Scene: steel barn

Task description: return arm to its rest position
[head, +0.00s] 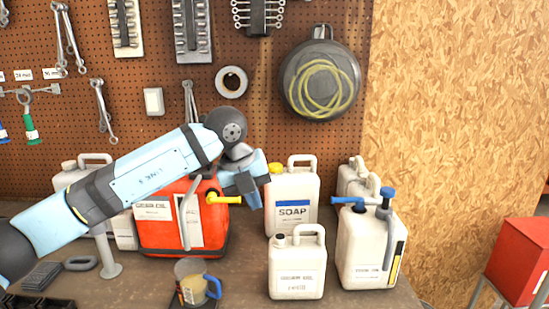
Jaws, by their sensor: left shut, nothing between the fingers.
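My left arm reaches in from the left in the head view, over the workbench. My left gripper (254,202) hangs at its end, pointing down, in front of the red gear oil can (165,238) and left of the white soap jug (292,200). Its fingers look closed, with nothing seen between them. The gripper and forearm hide part of the red can and the jugs behind it. My right gripper is not in view.
On the workbench (130,290) stand a small white jug (297,268), a white jug with a blue pump (368,245), and a cup with a blue handle (192,285). A pegboard (270,90) with hanging tools rises behind. A red box (520,262) stands at right.

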